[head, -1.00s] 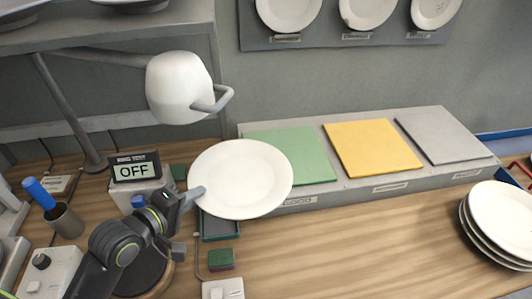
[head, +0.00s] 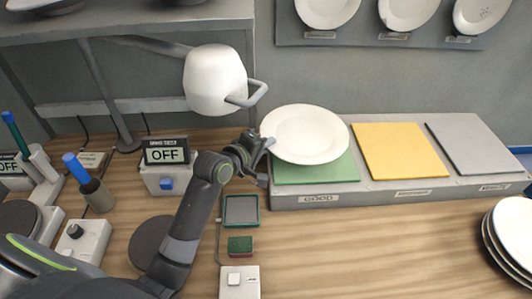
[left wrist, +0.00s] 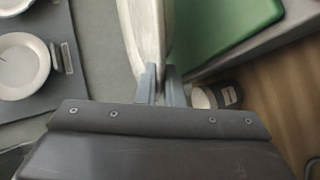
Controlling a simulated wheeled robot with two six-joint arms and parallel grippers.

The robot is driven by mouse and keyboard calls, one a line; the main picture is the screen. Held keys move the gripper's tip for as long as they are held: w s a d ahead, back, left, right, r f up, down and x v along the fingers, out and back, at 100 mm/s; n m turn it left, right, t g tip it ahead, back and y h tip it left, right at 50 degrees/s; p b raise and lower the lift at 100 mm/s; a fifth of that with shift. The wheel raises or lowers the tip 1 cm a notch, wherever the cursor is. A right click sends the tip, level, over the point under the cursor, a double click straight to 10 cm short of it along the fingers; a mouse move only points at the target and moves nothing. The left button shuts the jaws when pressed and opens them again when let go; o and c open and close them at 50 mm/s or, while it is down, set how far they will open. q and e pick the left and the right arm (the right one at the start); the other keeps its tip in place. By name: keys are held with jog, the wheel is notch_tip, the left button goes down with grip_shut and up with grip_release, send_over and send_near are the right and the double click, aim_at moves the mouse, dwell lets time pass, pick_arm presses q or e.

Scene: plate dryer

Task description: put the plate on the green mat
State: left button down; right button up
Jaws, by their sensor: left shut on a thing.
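A white plate (head: 304,134) is held at its left rim by my left gripper (head: 268,146), which is shut on it. In the head view the plate overlaps the back part of the green mat (head: 318,174); it looks tilted and held above the mat, though the exact gap cannot be told. In the left wrist view the plate (left wrist: 146,35) shows nearly edge-on between the fingertips (left wrist: 162,88), with the green mat (left wrist: 225,30) to its right. My right gripper is not in view.
Yellow (head: 400,150) and grey (head: 466,143) mats lie bare on the same ledge (head: 375,192). A plate stack (head: 512,235) stands at the right. A white lamp (head: 215,80) hangs left of the plate. A box reading OFF (head: 166,165) and a sponge (head: 240,246) are near my arm.

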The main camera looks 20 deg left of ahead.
pick_arm(q)
jog(key=shift+f, duration=1.7)
jog(key=c, duration=1.5)
grip_release()
jog(key=shift+s+f, duration=0.1)
jog(key=shift+s, duration=0.05)
jog(key=shift+c, duration=0.2)
jog(key=v, duration=1.2)
